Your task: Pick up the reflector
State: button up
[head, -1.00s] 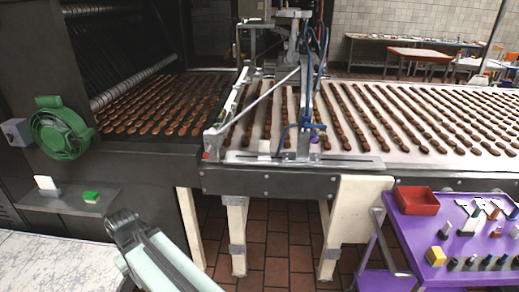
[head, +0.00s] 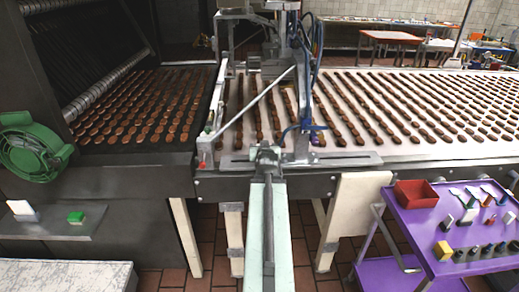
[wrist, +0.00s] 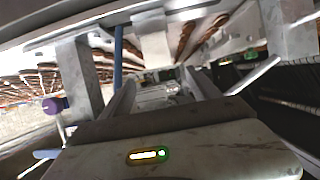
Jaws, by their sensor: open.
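My gripper (head: 266,152) is raised at the front rail of the conveyor machine, just below the metal frame. In the wrist view, my gripper (wrist: 165,84) has its two fingers apart. A small pale grey, shiny piece (wrist: 170,90) shows in line with the gap between them; I cannot tell whether it lies between the fingers or beyond them, or whether it is the reflector. In the head view my gripper and arm cover that part of the rail, so no reflector can be made out there.
The metal rail (head: 345,161) and frame post (head: 302,125) stand close to my gripper. A purple knob (wrist: 54,105) shows left in the wrist view. Rows of biscuits fill the belt behind. A purple cart (head: 437,225) with a red tray (head: 416,194) stands at right.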

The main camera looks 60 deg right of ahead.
jog(key=b+x, duration=0.1)
jog(key=x, duration=0.3)
jog(key=b+x, duration=0.2)
jog(key=x, duration=0.2)
jog(key=shift+s+f, duration=0.1)
jog(key=shift+f, duration=0.15)
jog(key=shift+a+r, duration=0.1)
jog(key=shift+r, duration=0.05)
jog(key=c, duration=1.4)
notch_tip(320, 180, up, 10)
jog(key=p, duration=1)
jog(key=shift+r, duration=0.1)
